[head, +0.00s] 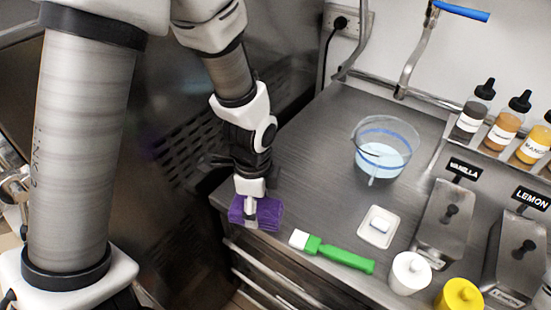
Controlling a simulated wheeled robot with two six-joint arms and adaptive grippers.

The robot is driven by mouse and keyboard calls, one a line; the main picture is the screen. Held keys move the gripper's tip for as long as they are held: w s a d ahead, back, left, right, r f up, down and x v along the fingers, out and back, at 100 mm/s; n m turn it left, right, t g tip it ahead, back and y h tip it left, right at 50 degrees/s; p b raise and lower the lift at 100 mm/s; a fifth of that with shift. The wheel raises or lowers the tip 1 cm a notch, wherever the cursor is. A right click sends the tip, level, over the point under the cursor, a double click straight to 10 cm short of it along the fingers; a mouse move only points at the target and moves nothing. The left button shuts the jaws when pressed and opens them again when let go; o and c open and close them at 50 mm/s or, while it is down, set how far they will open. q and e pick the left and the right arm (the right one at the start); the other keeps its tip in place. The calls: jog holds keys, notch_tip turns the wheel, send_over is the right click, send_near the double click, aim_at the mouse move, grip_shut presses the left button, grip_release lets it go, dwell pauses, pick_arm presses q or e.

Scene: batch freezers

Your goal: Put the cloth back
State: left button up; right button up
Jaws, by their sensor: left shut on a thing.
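A folded purple cloth (268,213) is at the front left corner of the steel counter (308,150). My left gripper (250,208) points down and is shut on the cloth. The cloth appears at the counter's edge; I cannot tell whether it rests on the top or is held just above it. My right gripper is not in view.
A green-handled brush (340,256) lies along the counter's front edge. Behind it are a small white dish (378,227) and a clear bowl (383,160) of pale liquid. Steel lidded bins (440,222), bottles (473,115) and white and yellow tubs (409,272) stand at the right. The back left counter is clear.

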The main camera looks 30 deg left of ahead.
pick_arm(q)
jog(key=w+a, duration=0.1)
jog(key=w, duration=0.1)
jog(key=w+a, duration=0.1)
jog(key=w, duration=0.2)
jog(key=w+a+f+p, duration=0.1)
jog(key=w+a, duration=0.1)
jog(key=w, duration=0.1)
notch_tip(320, 180, down, 3)
jog(key=shift+f+p, duration=0.1)
jog(key=shift+p, duration=0.3)
jog(key=shift+w+f, duration=0.15)
jog(key=shift+f, duration=0.05)
jog(key=shift+f, duration=0.15)
jog(key=o, duration=1.2)
notch_tip(320, 180, up, 12)
jog(key=shift+r+b, duration=0.2)
jog(key=shift+b, duration=0.25)
